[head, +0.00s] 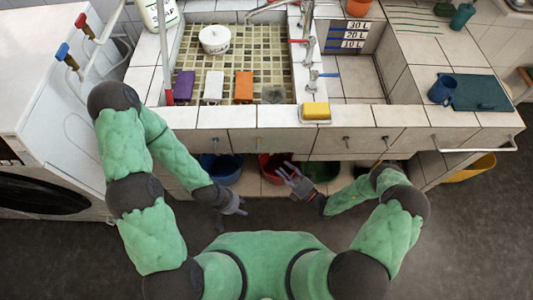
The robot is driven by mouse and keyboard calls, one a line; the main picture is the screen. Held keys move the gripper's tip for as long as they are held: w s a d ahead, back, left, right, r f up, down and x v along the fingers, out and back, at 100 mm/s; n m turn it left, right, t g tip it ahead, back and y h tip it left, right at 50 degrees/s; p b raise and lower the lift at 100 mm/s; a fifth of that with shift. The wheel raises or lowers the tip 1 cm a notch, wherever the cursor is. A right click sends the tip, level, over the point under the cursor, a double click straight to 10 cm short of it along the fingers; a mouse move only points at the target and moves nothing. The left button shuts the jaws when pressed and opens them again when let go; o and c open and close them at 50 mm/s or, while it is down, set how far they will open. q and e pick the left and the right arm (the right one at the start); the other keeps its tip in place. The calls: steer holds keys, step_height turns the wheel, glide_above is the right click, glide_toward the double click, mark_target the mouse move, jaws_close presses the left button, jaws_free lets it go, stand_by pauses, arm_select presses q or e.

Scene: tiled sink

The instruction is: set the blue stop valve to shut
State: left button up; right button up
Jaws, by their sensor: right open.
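The blue stop valve (63,52) is at the upper left in the head view, on a white pipe beside the white washing machine. A similar valve with a red handle (81,21) sits just above and to its right. Whether the blue one is open or shut is too small to tell. My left gripper (240,207) hangs low in front of the sink, far from the valve, with no object visible in it; its fingers are too small to read. My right gripper (284,173) is open and empty, in front of the shelf under the sink.
The washing machine (35,85) stands at the left. Buckets (222,167) stand underneath. A blue mug (442,90) stands at the right.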

steer(key=b+x, duration=0.2)
steer(key=x, duration=0.8)
steer(key=shift+w, duration=0.3)
steer(key=shift+a+r, duration=0.1)
steer(key=shift+a, duration=0.05)
jaws_close()
